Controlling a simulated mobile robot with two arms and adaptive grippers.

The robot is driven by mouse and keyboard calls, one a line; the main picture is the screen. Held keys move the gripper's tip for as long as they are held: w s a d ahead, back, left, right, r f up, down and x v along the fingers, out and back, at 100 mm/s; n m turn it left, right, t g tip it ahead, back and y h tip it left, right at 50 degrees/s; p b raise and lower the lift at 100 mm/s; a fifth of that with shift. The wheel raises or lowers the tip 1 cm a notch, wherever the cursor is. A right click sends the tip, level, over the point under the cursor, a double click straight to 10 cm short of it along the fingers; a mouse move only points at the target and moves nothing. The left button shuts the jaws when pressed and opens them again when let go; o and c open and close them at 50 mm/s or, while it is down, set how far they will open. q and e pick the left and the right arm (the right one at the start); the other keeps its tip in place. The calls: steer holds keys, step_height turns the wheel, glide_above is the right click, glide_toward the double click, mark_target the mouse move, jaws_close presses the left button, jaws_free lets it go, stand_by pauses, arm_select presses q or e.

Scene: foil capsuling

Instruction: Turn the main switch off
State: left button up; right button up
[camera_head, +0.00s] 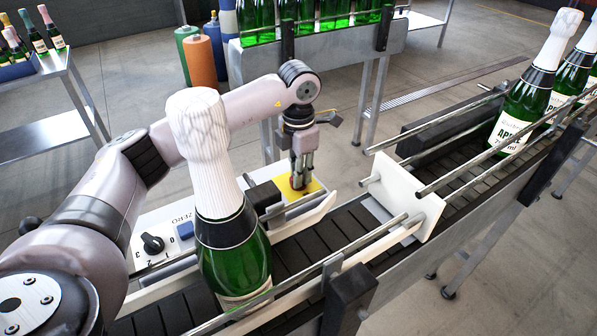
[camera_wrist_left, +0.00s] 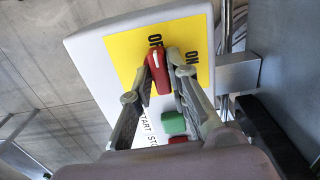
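The main switch is a red knob (camera_wrist_left: 160,78) on a yellow plate (camera_wrist_left: 125,45) marked OFF and ON, on a white panel. In the left wrist view the white mark on the knob points toward OFF. My left gripper (camera_wrist_left: 162,55) has one finger on each side of the knob, close against it, and appears shut on it. In the head view my left gripper (camera_head: 299,184) reaches down onto the yellow plate (camera_head: 316,187) behind the conveyor, and the knob is hidden by the fingers. My right gripper is not in view.
A green button (camera_wrist_left: 173,123) with a red one partly hidden sits beside the switch. A large champagne bottle (camera_head: 235,255) stands on the conveyor (camera_head: 340,225) in front. A black selector (camera_head: 152,243) and blue button (camera_head: 185,230) are on the white panel. More bottles (camera_head: 520,110) stand right.

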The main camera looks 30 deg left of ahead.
arm_select(q)
steer(key=o, duration=0.3)
step_height(320, 180, up, 12)
stand_by(0.7)
stand_by(0.3)
